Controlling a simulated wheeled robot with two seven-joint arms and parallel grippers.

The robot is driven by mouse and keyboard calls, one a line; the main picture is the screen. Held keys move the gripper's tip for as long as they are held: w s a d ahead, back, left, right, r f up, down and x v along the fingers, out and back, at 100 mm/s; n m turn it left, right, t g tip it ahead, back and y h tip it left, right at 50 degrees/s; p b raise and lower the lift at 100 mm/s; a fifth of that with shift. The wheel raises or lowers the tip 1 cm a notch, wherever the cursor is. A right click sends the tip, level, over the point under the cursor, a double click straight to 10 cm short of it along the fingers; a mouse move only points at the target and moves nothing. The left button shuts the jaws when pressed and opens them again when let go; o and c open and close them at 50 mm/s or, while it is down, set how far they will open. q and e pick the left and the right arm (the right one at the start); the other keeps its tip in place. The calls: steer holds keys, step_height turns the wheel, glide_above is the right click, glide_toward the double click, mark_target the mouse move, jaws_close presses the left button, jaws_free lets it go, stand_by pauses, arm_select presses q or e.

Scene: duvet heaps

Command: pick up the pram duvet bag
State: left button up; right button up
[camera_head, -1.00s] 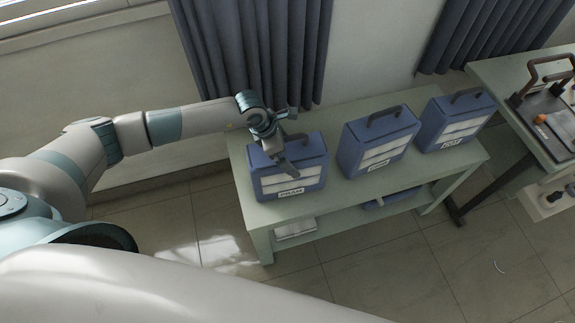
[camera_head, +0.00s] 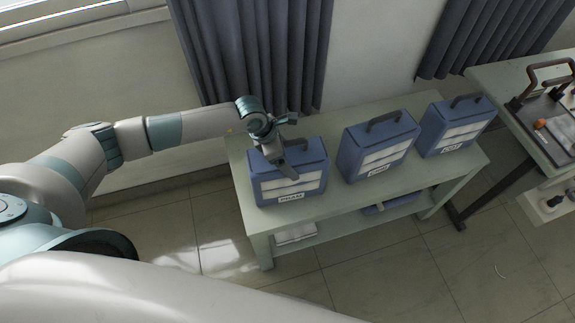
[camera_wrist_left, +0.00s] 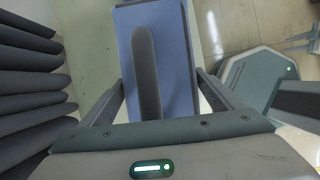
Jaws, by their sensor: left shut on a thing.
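The pram duvet bag (camera_head: 289,184) is a blue box-shaped bag with pale front panels and a PRAM label. It stands upright at the left end of the green table (camera_head: 262,228). My left gripper (camera_head: 283,162) is over its top and covers part of its front. In the left wrist view the blue top of the bag (camera_wrist_left: 178,60) and its dark handle (camera_wrist_left: 147,72) lie between the two fingers (camera_wrist_left: 160,95). The fingers are shut on the bag across its body, one on each side. The fingertips are partly hidden.
A second blue bag (camera_head: 378,160) and a third (camera_head: 452,134) stand to the right on the same table. A lower shelf (camera_head: 345,220) holds other items. Grey curtains (camera_head: 262,50) hang behind. Another table (camera_head: 500,85) with a dark handled tray is at right.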

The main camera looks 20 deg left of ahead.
arm_select(q)
steer(key=shift+w+r, duration=0.1)
steer(key=shift+r, duration=0.1)
steer(key=shift+r+b, duration=1.05)
steer(key=shift+r, duration=0.7)
steer(key=s+d+r+b, duration=0.4)
steer(key=d+r, duration=0.3)
steer(key=d, duration=0.3)
steer(key=shift+s+d+r+b, duration=0.2)
steer(key=shift+s+b, duration=0.15)
steer(key=shift+s, duration=0.4)
steer(key=shift+f, duration=0.1)
